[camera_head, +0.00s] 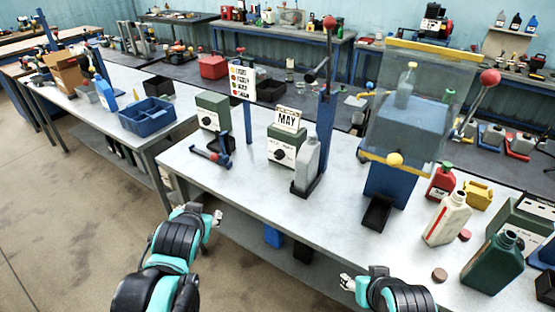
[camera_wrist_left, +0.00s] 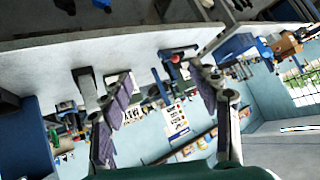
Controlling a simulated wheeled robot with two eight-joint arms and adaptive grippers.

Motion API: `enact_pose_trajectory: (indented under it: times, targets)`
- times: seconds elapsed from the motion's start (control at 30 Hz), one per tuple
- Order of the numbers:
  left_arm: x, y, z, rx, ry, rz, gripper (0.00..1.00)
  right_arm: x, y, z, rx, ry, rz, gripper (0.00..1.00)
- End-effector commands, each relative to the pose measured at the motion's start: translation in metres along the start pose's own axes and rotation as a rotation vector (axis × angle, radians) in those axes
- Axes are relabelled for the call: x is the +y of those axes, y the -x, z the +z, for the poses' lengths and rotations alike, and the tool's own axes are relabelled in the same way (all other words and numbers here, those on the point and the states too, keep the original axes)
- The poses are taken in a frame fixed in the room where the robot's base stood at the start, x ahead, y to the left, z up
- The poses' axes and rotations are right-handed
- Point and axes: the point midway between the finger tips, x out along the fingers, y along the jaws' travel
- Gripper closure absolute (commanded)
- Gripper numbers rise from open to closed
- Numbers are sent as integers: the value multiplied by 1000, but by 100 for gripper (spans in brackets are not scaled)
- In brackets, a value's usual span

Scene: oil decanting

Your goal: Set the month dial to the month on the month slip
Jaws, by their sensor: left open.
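The month slip (camera_head: 287,120) is a white card reading MAY. It stands on top of a grey-green box whose pale front carries the black round month dial (camera_head: 281,154). The dial's setting is too small to read. The slip also shows, turned over, in the left wrist view (camera_wrist_left: 133,113), between the fingers in the picture but beyond them. My left gripper (camera_head: 213,217) is open and empty, in front of the table's near edge, apart from the dial. It also shows in the left wrist view (camera_wrist_left: 162,95). My right gripper (camera_head: 348,282) is low at the front edge; its fingers are too small to judge.
A grey bottle (camera_head: 308,165) stands close right of the dial box, by a blue lever post (camera_head: 326,125). A second dial box (camera_head: 213,110) and a blue stand (camera_head: 213,152) are left. A blue press (camera_head: 392,185) stands right. The table front (camera_head: 260,205) is clear.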

Motion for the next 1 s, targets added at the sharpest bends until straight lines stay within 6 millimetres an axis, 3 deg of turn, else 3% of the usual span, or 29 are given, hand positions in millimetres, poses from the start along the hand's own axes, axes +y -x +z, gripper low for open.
enact_pose_trajectory:
  times: [0.1,0.3,0.5,0.63,0.73,0.9,1.0]
  targets:
    - [-19,-41,-69,147,-100,-86,39,0,-6,5,0,0,0,48]
    - [-24,-107,-168,395,-304,-186,39,0,-14,10,0,0,0,48]
    - [6,-180,-231,625,-543,-221,39,0,-21,15,0,0,0,48]
    - [42,-231,-244,758,-712,-206,39,0,-26,19,0,0,0,48]
    - [76,-273,-238,848,-849,-175,39,0,-30,21,0,0,0,48]
    - [135,-337,-199,963,-1063,-93,39,0,-35,25,0,0,0,48]
    - [161,-363,-174,1000,-1153,-47,39,0,-37,26,0,0,0,48]
